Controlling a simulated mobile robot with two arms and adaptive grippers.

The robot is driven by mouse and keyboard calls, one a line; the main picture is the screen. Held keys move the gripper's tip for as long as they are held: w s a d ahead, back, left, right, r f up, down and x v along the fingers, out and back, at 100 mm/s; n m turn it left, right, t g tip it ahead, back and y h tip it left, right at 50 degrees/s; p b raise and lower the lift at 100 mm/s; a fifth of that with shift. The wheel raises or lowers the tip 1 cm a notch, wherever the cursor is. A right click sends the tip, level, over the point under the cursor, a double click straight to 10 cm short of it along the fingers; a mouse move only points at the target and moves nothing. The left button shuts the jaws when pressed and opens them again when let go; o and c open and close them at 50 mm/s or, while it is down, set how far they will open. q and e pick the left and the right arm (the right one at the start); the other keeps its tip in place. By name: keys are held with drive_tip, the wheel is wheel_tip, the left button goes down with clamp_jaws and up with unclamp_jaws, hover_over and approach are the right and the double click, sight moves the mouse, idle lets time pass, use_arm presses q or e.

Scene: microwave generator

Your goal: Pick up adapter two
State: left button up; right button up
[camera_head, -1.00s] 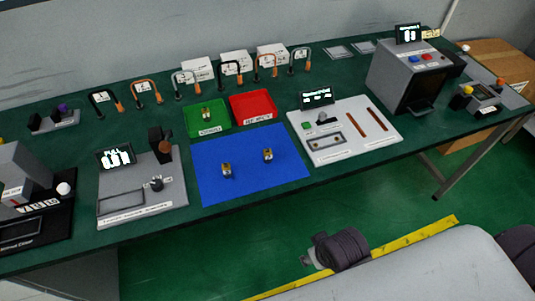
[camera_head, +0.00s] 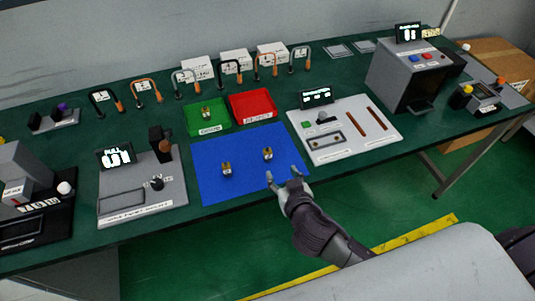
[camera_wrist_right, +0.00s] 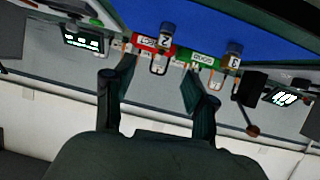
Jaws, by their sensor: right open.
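Adapter two (camera_head: 267,154) stands upright on the right part of the blue mat (camera_head: 215,190). In the right wrist view adapter two (camera_wrist_right: 166,36) shows the digit 2 and lies ahead of the fingers, off their tips. My right gripper (camera_head: 284,176) is open and empty over the mat's front right edge, nearer the front than adapter two; its two spread fingers also show in the wrist view (camera_wrist_right: 158,88). A similar adapter (camera_head: 227,168) stands to the left on the mat, and it shows a 3 in the wrist view (camera_wrist_right: 233,50). My left gripper is out of view.
A green tray (camera_head: 222,124) holding another adapter (camera_head: 206,113) and a red tray (camera_head: 266,116) stand behind the mat. A grey device (camera_head: 150,205) with a lever is left of the mat. A white board (camera_head: 350,150) is to the right.

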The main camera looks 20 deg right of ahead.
sight(269, 153)
drive_tip(key=shift+w+a, duration=0.15)
drive_tip(key=shift+w, duration=0.3)
drive_tip(key=p+x, duration=0.1)
drive_tip(key=x, duration=0.6)
drive_tip(key=shift+w+f, duration=0.15)
drive_tip(key=shift+w, duration=0.25)
drive_tip(key=shift+w+p, duration=0.35)
drive_tip(key=shift+p, duration=0.15)
drive_tip(key=shift+p+x, duration=0.6)
drive_tip(key=shift+x, duration=1.75)
drive_tip(key=shift+a, duration=0.1)
drive_tip(key=shift+s, duration=0.1)
clamp_jaws()
